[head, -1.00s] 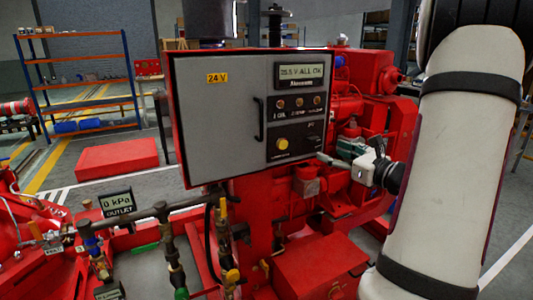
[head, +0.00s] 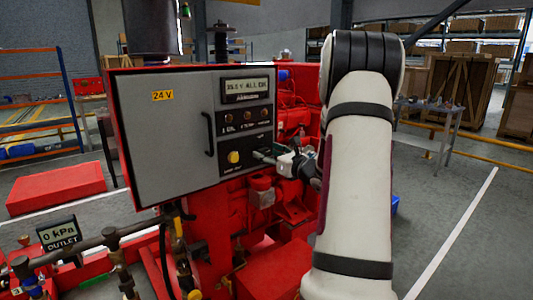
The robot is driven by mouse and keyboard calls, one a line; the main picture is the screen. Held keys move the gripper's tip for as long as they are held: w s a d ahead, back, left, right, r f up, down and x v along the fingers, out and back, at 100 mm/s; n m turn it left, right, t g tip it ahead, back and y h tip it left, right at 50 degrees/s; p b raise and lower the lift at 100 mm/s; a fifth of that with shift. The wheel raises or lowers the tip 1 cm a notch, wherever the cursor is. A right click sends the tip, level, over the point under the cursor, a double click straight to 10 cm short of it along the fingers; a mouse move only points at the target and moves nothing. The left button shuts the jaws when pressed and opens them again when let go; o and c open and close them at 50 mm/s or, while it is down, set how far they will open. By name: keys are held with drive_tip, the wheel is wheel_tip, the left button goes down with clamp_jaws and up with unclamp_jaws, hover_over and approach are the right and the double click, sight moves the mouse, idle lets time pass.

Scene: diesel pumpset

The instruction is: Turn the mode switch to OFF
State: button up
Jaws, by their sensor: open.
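The grey control panel (head: 165,125) in its red housing stands upright left of the centre in the head view. Its display (head: 248,90) is lit, with text too small to read surely. Below it are a row of small round indicators (head: 248,117) and a yellow round knob (head: 233,157). The mode switch cannot be made out; my gripper (head: 262,155) covers the panel's lower right corner, where it may sit. The fingers point left at that corner, close to the panel face. Whether they touch it I cannot tell.
A black door handle (head: 208,134) stands out from the panel. Red engine parts (head: 290,120) lie behind my gripper. Pipes with an outlet gauge (head: 57,234) reading 0 kPa are at the lower left. Open floor (head: 455,215) lies to the right, before a metal table (head: 430,108).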

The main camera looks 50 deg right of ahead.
drive_tip(key=shift+w+d, duration=0.1)
drive_tip(key=shift+w, duration=0.5)
drive_tip(key=c, duration=1.2)
drive_tip(key=shift+o, duration=0.3)
